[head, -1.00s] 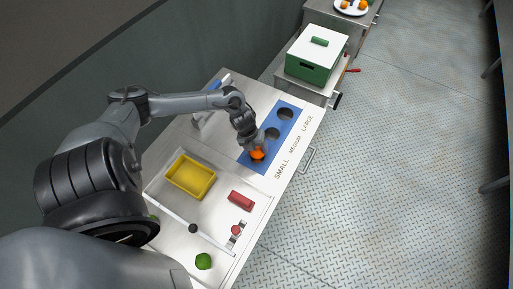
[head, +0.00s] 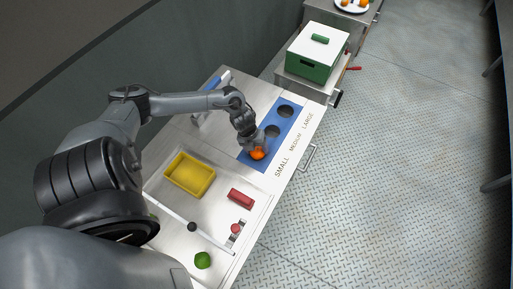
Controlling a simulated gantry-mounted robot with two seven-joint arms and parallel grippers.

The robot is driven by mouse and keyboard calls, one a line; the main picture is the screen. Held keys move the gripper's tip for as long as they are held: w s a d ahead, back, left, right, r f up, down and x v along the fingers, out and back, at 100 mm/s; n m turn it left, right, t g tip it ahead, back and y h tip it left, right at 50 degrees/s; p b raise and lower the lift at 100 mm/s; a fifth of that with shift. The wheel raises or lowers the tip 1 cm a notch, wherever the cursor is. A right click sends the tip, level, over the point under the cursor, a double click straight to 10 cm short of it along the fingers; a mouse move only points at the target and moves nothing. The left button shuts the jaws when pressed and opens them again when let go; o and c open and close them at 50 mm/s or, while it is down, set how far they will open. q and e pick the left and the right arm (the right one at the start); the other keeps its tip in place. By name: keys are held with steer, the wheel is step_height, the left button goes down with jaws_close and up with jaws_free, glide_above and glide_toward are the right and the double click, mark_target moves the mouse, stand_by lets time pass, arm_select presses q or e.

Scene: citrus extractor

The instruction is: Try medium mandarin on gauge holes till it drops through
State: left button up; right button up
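The orange mandarin (head: 258,153) is at the near end of the blue gauge plate (head: 250,165), at the hole beside the word SMALL. My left gripper (head: 256,147) is right over the mandarin, with its fingers down at the fruit. The fingers are too small and covered to tell whether they grip it. The SMALL hole is hidden under the mandarin and gripper. The MEDIUM hole (head: 272,131) and the LARGE hole (head: 286,111) are in view and look empty. My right gripper is not in view.
A yellow tray (head: 190,175), a red block (head: 241,198), a red button (head: 236,228) and a green fruit (head: 203,260) are on the near worktop. A green box with a white lid (head: 318,52) stands beyond the plate. A plate of oranges (head: 352,5) is farther back.

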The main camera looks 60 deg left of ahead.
arm_select(q)
steer(key=o, duration=0.4)
steer(key=shift+r, duration=0.1)
steer(key=p+v, duration=0.1)
steer(key=v, duration=0.9)
steer(key=shift+r+p, duration=0.3)
steer(key=shift+s, duration=0.15)
